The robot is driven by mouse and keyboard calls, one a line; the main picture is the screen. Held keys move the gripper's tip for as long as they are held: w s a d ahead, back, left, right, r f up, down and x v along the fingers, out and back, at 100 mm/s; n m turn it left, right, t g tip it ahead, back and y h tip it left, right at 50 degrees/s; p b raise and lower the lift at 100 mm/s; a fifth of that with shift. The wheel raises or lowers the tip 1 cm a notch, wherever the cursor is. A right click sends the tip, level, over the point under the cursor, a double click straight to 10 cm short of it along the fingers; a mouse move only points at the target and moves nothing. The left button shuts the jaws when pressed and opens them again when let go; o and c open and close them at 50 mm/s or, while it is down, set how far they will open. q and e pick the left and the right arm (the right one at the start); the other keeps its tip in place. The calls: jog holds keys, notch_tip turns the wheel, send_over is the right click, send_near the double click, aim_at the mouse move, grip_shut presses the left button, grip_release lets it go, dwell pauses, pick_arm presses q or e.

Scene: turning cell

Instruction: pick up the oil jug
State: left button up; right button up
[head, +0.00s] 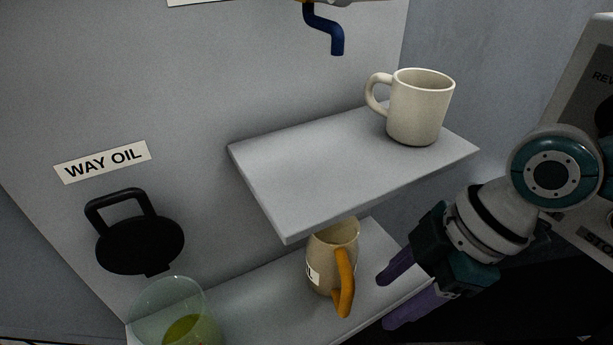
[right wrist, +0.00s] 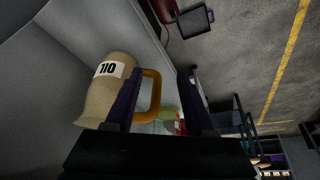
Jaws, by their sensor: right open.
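The oil jug (head: 321,262) is tan with an orange handle (head: 344,283) and a white label. It stands on the lower shelf (head: 262,301), partly under the upper shelf. My right gripper (head: 386,298) has purple fingers and is open, just right of the handle in the head view, with nothing between its fingers that I can make out as gripped. In the right wrist view the jug (right wrist: 101,94) lies left of the fingers, its label reading OIL. The handle (right wrist: 153,92) shows between the two fingers (right wrist: 160,98), and contact cannot be told. My left gripper is not in view.
A cream mug (head: 417,107) stands on the upper shelf (head: 340,172), above the jug. A clear container with yellow-green liquid (head: 176,312) is at lower left, below a black lid (head: 140,245) and the WAY OIL sign (head: 103,161).

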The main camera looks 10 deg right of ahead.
aim_at(346, 302)
jog(key=a, duration=0.2)
jog(key=w+a, duration=0.1)
jog(key=a, duration=0.1)
jog(key=shift+a+b, duration=0.2)
jog(key=shift+b, duration=0.1)
jog(key=b+x, duration=0.2)
jog(key=x, duration=0.1)
jog(key=shift+w+b, duration=0.1)
jog(key=shift+b, duration=0.3)
jog(key=c, duration=0.7)
grip_shut()
